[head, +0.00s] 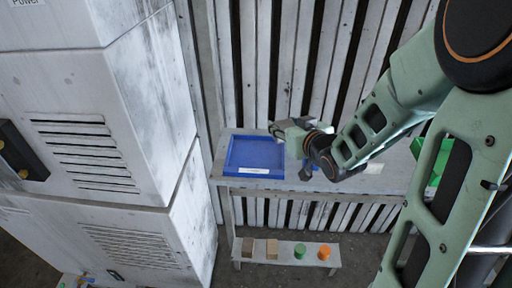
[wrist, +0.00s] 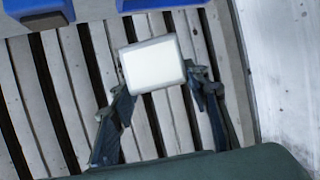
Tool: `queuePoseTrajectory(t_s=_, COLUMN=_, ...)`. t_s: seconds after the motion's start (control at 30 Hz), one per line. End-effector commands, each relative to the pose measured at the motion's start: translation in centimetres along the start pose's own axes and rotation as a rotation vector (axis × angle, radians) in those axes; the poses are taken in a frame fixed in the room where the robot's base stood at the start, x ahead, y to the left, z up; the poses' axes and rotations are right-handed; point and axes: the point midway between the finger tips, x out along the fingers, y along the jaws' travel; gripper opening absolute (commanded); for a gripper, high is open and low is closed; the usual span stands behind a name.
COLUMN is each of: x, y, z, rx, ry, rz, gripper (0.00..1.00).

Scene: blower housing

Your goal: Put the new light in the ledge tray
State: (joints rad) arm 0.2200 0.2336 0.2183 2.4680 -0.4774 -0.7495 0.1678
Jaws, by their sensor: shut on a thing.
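The new light looks like a white-faced box with grey edges (wrist: 156,66), between my two fingers in the wrist view. My gripper (wrist: 157,84) is shut on its sides. In the head view my gripper (head: 290,129) is above the ledge, at the right edge of the blue ledge tray. Only a small grey part of the light shows there. The ledge tray (head: 256,150) is shallow, with a white label at its front, and looks empty. Two blue edges show at the top of the wrist view; I cannot tell which is the ledge tray.
The ledge (head: 275,184) runs right, partly hidden by my arm. Another blue thing shows behind my gripper, and a green one (head: 440,165) stands farther right. A low bench (head: 285,263) holds blocks and cylinders. A large grey cabinet (head: 150,110) stands left; a slatted wall is behind.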

Motion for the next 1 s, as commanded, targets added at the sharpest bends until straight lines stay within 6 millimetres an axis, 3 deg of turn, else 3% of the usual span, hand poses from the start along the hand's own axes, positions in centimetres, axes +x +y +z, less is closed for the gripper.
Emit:
queuePoseTrajectory(t_s=0.17, x=3.3, y=-3.2, z=0.6, rx=0.000, ry=-0.002, rz=-0.006, gripper=0.17)
queuePoseTrajectory(t_s=0.4, x=6.4, y=-5.0, z=3.1, rx=0.001, ry=-0.002, rz=-0.002, gripper=0.17)
queuePoseTrajectory(t_s=0.77, x=8.4, y=-6.3, z=4.6, rx=0.000, ry=0.000, rz=0.000, gripper=0.17)
queuePoseTrajectory(t_s=1.0, x=9.4, y=-6.3, z=6.7, rx=0.001, ry=-0.001, rz=0.002, gripper=0.17)
